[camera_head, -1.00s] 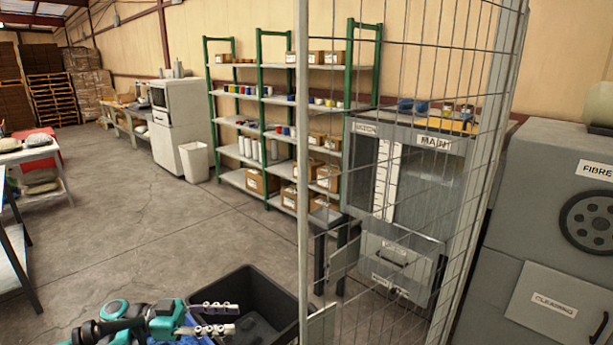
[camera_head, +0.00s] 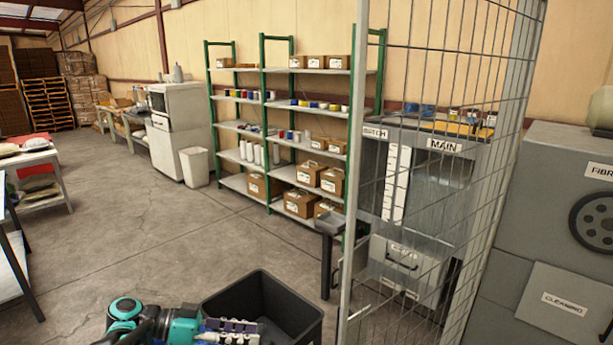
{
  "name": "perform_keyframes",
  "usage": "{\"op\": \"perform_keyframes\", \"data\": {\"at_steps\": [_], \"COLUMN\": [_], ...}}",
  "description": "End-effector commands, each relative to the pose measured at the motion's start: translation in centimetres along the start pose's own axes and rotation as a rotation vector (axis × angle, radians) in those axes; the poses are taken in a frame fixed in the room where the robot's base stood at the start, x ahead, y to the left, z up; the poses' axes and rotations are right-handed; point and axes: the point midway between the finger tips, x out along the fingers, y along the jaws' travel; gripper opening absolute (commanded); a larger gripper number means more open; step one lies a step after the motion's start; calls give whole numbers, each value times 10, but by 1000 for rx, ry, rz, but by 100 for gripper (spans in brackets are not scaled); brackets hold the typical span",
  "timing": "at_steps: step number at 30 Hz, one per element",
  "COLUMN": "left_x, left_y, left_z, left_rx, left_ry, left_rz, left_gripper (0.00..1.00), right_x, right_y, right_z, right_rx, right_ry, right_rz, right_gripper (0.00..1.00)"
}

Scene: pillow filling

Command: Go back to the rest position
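My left gripper (camera_head: 232,331) is at the bottom edge of the head view, at the end of my teal and black arm. Its grey fingers point right and lie over the left front part of a black open bin (camera_head: 300,318). The picture's lower edge cuts off part of the gripper, and the spacing of its fingers is unclear. I see nothing held in it. My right arm and gripper are not in view.
A wire mesh fence with a pale post (camera_head: 356,180) stands right of the bin. Behind it is a grey machine marked MAIN (camera_head: 440,190); another grey machine (camera_head: 560,190) stands far right. Green shelving (camera_head: 263,150) lines the wall. The middle floor (camera_head: 130,220) is clear.

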Motion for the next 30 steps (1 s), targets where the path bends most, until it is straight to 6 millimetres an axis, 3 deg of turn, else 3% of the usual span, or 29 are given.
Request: {"op": "perform_keyframes", "data": {"at_steps": [5,10,15,21,30], "left_x": [23,31,14,-19,-40], "left_y": [24,53,77,92,96], "left_z": [17,56,100,134,144], "left_rx": [-200,-412,-528,-539,-500], "left_ry": [-157,-320,-399,-368,-294], "left_rz": [-145,-411,-726,-1040,-1203], "left_gripper": [35,35,35,35,35], "right_x": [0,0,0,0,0], "right_y": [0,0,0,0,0], "right_z": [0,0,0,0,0], "right_rx": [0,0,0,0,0], "right_ry": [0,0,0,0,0], "right_rz": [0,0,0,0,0], "right_gripper": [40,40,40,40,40]}}
